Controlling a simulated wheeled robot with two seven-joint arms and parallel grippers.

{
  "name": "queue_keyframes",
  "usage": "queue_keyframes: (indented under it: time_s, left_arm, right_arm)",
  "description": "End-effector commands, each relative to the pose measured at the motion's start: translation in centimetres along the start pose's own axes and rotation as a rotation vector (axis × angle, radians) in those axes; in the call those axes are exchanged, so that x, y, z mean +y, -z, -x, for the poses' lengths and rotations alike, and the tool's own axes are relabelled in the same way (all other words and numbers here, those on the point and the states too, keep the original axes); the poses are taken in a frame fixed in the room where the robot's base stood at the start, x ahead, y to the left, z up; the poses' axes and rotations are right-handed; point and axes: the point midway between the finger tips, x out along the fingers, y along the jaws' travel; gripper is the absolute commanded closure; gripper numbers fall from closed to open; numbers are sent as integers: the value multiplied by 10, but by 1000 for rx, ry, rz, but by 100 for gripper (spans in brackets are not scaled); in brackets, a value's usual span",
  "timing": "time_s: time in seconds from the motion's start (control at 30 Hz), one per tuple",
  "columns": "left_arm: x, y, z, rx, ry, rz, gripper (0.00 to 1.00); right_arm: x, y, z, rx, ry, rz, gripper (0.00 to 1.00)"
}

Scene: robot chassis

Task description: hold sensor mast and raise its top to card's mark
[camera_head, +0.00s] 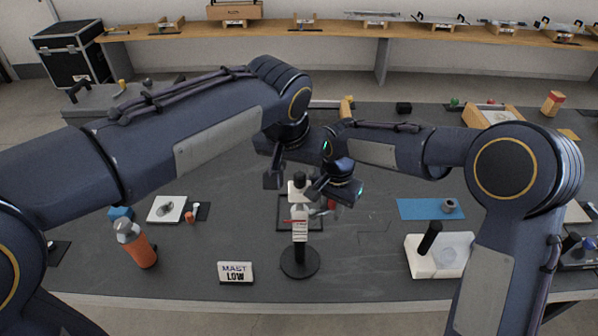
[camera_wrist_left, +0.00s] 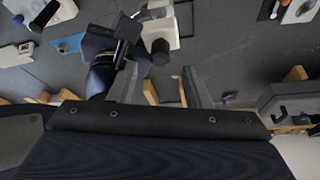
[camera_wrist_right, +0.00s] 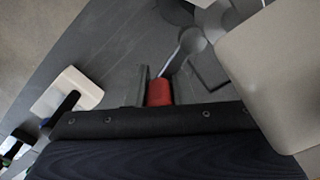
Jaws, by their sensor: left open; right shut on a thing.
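The sensor mast stands upright on a round black base (camera_head: 300,262), with a white scale bearing a red line (camera_head: 299,222) on its front. Its top is a white head with a black cylinder (camera_head: 300,178). A card reading "MAST LOW" (camera_head: 235,272) stands left of the base. My left gripper (camera_wrist_left: 163,88) is open; in the left wrist view the black cylinder (camera_wrist_left: 160,50) shows between and beyond its fingers. My right gripper (camera_wrist_right: 157,90) is shut on a red handle (camera_wrist_right: 158,93), which joins a grey lever at the mast's right side.
An orange bottle (camera_head: 138,246) stands at the left. A white block with a black post (camera_head: 428,268) and a blue mat (camera_head: 415,209) lie at the right. My two grippers are close together around the mast.

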Motion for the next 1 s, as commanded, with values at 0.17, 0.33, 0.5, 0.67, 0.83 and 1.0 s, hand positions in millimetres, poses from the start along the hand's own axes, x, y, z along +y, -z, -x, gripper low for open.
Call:
queue_keyframes:
  time_s: [0.17, 0.33, 0.5, 0.67, 0.83, 1.0]
  left_arm:
    - [0, 0, -30, -3, 2, 0, 56]
    - [0, 0, -43, -2, 1, 1, 56]
    - [0, 0, -46, 0, 0, 1, 56]
    - [0, 0, -45, 0, 0, 1, 57]
    - [0, 0, -45, 0, 0, 1, 79]
    - [0, 0, -45, 0, 0, 2, 100]
  right_arm:
    - [0, 0, 1, 1, 1, 0, 100]
    - [0, 0, 1, 1, 1, 0, 100]
    - [0, 0, 1, 1, 1, 0, 100]
    - [0, 0, 1, 1, 1, 0, 100]
    - [0, 0, 1, 1, 1, 0, 100]
    - [0, 0, 1, 1, 1, 0, 100]
